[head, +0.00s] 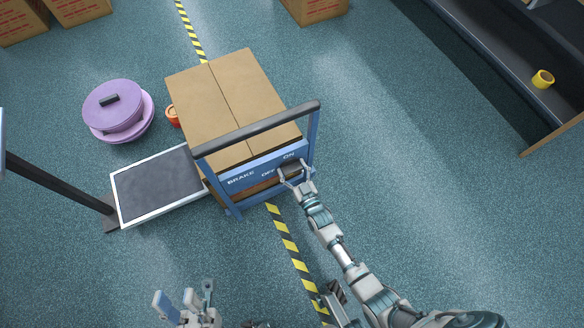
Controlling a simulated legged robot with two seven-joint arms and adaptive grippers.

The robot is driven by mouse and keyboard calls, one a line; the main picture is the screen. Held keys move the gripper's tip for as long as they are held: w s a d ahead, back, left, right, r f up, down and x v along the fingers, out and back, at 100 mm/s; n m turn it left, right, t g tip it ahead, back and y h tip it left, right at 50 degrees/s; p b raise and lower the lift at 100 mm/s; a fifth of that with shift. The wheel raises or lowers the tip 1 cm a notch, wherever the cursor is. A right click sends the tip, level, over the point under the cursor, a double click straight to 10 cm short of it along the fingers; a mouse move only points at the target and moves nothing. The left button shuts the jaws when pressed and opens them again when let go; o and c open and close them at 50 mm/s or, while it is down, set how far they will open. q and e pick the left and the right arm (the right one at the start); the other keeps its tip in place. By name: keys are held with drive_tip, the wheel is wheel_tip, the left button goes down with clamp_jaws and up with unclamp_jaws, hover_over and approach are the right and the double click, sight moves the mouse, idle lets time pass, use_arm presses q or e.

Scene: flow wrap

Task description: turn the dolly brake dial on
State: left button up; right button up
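The blue dolly (236,208) stands in the middle of the head view with a dark push handle (262,126). Its blue panel (250,172) reads BRAKE, OFF and ON. The dial is small and dark and largely hidden by my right gripper, so I cannot tell where it points. My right gripper (293,171) is at the panel, just below the OFF and ON words, its fingers spread apart. I cannot tell whether they touch the dial. My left gripper (184,302) is open and empty at the bottom edge, well away from the dolly.
A large cardboard box (225,95) rides on the dolly. A low platform with a grey top (158,186) and dark post is left of it. A purple lidded tub (115,108) and a red-orange roll (173,115) lie behind. The floor right of the dolly is clear.

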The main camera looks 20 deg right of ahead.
drive_tip(key=c, duration=0.3)
drive_tip(key=shift+c, duration=0.2)
drive_tip(key=shift+a, duration=0.1)
